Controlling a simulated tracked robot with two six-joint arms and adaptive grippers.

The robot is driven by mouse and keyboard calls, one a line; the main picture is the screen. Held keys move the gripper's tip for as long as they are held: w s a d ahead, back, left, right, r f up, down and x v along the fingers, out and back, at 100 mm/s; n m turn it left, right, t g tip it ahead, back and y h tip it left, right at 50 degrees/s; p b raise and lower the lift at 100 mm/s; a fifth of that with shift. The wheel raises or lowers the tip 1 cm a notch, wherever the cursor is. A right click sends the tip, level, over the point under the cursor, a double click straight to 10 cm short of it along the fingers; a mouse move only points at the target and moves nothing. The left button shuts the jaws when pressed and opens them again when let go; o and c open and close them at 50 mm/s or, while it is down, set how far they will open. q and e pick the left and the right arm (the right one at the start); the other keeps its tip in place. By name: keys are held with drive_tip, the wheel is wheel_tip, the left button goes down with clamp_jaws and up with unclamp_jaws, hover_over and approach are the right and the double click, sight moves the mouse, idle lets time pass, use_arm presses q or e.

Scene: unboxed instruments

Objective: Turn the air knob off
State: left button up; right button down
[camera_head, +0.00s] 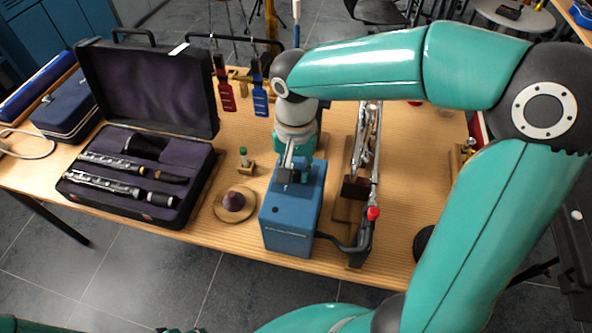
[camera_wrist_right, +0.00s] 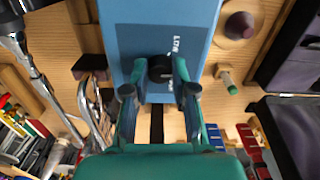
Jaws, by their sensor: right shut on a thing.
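The air knob (camera_wrist_right: 160,69) is a small black knob on the blue box (camera_head: 291,218). The box stands near the front middle of the wooden table and fills the top of the right wrist view (camera_wrist_right: 205,25). White lettering, partly hidden, shows beside the knob. My right gripper (camera_head: 291,172) reaches down onto the top of the box. In the right wrist view its two fingers (camera_wrist_right: 161,72) are shut on the knob, one on each side. In the head view the gripper hides the knob. I cannot tell the knob's setting. My left gripper is not in view.
An open black case (camera_head: 150,95) with clarinet parts stands left. A round wooden disc (camera_head: 235,217) with a dark cone sits just left of the box. A metal instrument with a red tip (camera_head: 373,213) lies right. Red (camera_head: 226,92) and blue (camera_head: 260,98) tags hang behind.

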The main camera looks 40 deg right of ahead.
sight(296, 173)
drive_tip(key=shift+m, duration=0.6)
drive_tip(key=c, duration=0.9)
unclamp_jaws()
drive_tip(key=shift+c, duration=0.2)
wheel_tip(296, 173, up, 12)
drive_tip(key=shift+d+f, duration=0.1)
